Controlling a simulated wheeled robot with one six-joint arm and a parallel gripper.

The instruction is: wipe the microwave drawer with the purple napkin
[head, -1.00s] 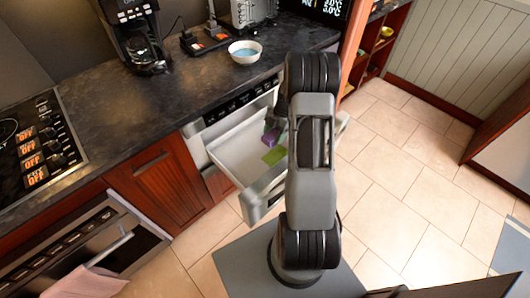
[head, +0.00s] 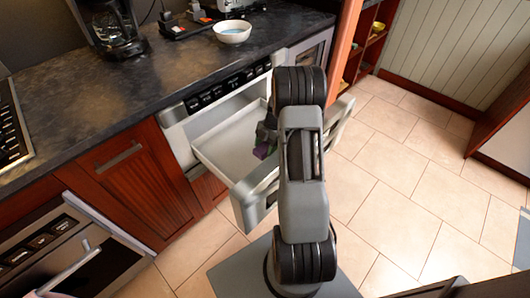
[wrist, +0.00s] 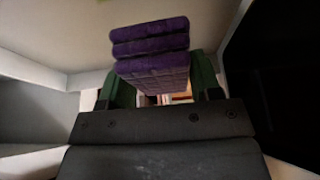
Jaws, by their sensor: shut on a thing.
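The microwave drawer (head: 225,147) is pulled open, with a pale, empty-looking tray. The purple napkin (head: 262,151) is over the drawer's right part, mostly hidden behind my arm in the head view. In the wrist view, the napkin (wrist: 150,42) is a folded, layered purple block. My gripper (head: 268,138) is shut on it, with green fingers on either side in the wrist view. A sliver of yellow-green (wrist: 110,1) shows on the pale surface at the top of the wrist view. I cannot tell whether the napkin touches the drawer floor.
The dark countertop (head: 90,95) behind holds a white bowl (head: 232,32) and a coffee maker (head: 112,28). A red wooden cabinet (head: 135,190) is left of the drawer. Tiled floor (head: 390,170) is clear to the right.

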